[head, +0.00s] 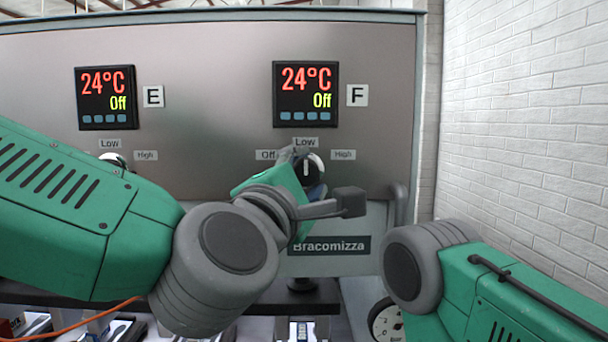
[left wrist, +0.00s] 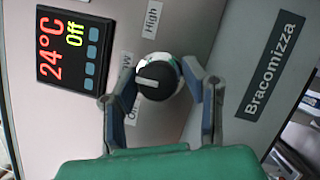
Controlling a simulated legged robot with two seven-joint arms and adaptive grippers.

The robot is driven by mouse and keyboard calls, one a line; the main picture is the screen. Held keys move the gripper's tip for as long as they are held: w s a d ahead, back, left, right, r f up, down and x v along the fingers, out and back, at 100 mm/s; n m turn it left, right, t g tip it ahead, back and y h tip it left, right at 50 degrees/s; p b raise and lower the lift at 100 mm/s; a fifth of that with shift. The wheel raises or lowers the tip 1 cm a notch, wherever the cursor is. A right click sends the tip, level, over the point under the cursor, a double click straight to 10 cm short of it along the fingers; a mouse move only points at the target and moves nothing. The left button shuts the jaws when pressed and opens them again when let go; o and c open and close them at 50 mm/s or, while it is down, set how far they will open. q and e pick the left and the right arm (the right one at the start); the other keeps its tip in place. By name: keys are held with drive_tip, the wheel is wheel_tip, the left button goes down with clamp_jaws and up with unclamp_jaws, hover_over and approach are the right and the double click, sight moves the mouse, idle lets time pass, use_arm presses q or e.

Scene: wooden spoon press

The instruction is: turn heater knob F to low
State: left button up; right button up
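Heater knob F (head: 308,169) is a round black knob with a white pointer line, on the metal panel below display F (head: 306,94). The pointer points up, roughly at the Low label (head: 305,143). Display F reads 24°C and Off. In the left wrist view the knob (left wrist: 157,78) lies between the fingers of my left gripper (left wrist: 156,93). In the head view my left gripper (head: 303,172) partly hides the knob's surround. My right gripper is out of view.
Display E (head: 106,98) and its knob (head: 113,159), partly hidden by my left arm, are to the left. A Bracomizza plate (head: 330,246) is below knob F. A white brick wall (head: 525,120) stands on the right. A round gauge (head: 386,322) shows low down.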

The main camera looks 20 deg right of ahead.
use_arm(q)
drive_tip(key=shift+o, duration=0.3)
drive_tip(key=shift+d, duration=0.15)
drive_tip(key=v, duration=1.2)
drive_tip(key=shift+d+f, duration=0.15)
